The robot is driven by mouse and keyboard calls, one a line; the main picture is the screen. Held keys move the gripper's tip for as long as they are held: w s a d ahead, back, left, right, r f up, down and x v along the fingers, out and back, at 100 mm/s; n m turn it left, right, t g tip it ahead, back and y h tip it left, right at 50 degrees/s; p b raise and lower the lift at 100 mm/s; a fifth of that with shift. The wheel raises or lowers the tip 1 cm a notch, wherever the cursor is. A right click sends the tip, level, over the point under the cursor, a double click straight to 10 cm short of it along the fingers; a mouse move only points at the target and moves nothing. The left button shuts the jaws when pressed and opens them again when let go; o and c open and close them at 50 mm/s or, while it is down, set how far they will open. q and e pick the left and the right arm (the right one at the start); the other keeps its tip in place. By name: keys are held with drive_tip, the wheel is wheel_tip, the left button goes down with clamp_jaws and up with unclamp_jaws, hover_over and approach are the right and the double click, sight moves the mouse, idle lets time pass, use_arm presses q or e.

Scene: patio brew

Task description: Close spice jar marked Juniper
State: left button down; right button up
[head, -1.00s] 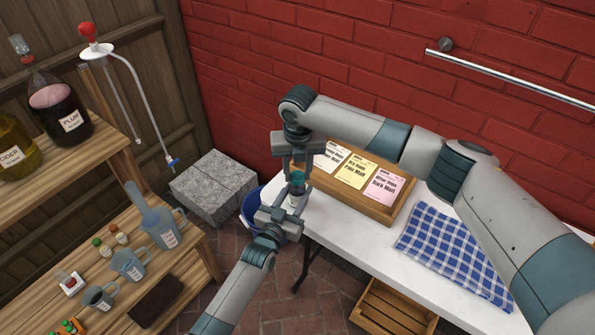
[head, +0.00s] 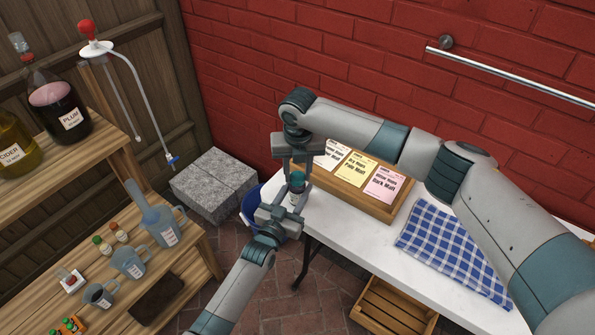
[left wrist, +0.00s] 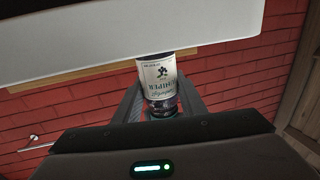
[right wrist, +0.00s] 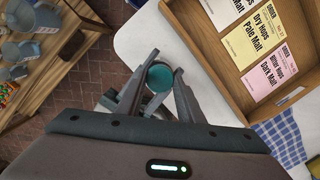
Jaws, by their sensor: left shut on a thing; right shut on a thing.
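The Juniper spice jar (left wrist: 158,78) is a small glass jar with a white label, which reads upside down in the left wrist view. My left gripper (head: 287,211) is shut on the jar body, beside the table's left end. A teal lid (right wrist: 160,77) is at the jar's top; it also shows in the head view (head: 298,179). My right gripper (right wrist: 163,73) comes from above, with its fingers on both sides of the lid, shut on it. Lid and jar are in line. Whether the lid is fully seated cannot be told, since the fingers cover the join.
The white table (head: 345,235) bears a wooden tray (head: 345,184) with order cards and a blue checked cloth (head: 455,250). A blue bucket (head: 250,205) stands behind the jar on the floor. Wooden shelves (head: 205,250) with jugs and small jars are at left.

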drive_tip(key=m, duration=0.5)
drive_tip(key=shift+a+m+h, duration=0.15)
drive_tip(key=shift+m+h, duration=0.25)
drive_tip(key=m, duration=0.6)
drive_tip(key=shift+w+a+m+g+h, duration=0.1)
drive_tip(key=shift+w+m+g+h, duration=0.05)
drive_tip(key=shift+m+g+h, duration=0.2)
drive_tip(key=m, duration=0.7)
drive_tip(key=shift+w+g, duration=0.1)
drive_tip(key=shift+g, duration=0.25)
drive_tip(key=m, duration=0.7)
drive_tip(key=shift+w+g, duration=0.1)
drive_tip(key=shift+g, duration=0.3)
drive_tip(key=m, duration=0.8)
drive_tip(key=m+y, duration=0.1)
drive_tip(key=m, duration=0.3)
drive_tip(key=shift+d+g+y, duration=0.2)
drive_tip(key=shift+g+y, duration=0.05)
drive_tip(key=shift+g, duration=0.05)
drive_tip(key=m, duration=0.7)
drive_tip(key=shift+y, duration=0.4)
drive_tip(key=m+t, duration=0.1)
drive_tip(key=m, duration=0.4)
drive_tip(key=shift+d, duration=0.1)
drive_tip(key=shift+d+m, duration=0.15)
drive_tip(key=shift+m, duration=0.5)
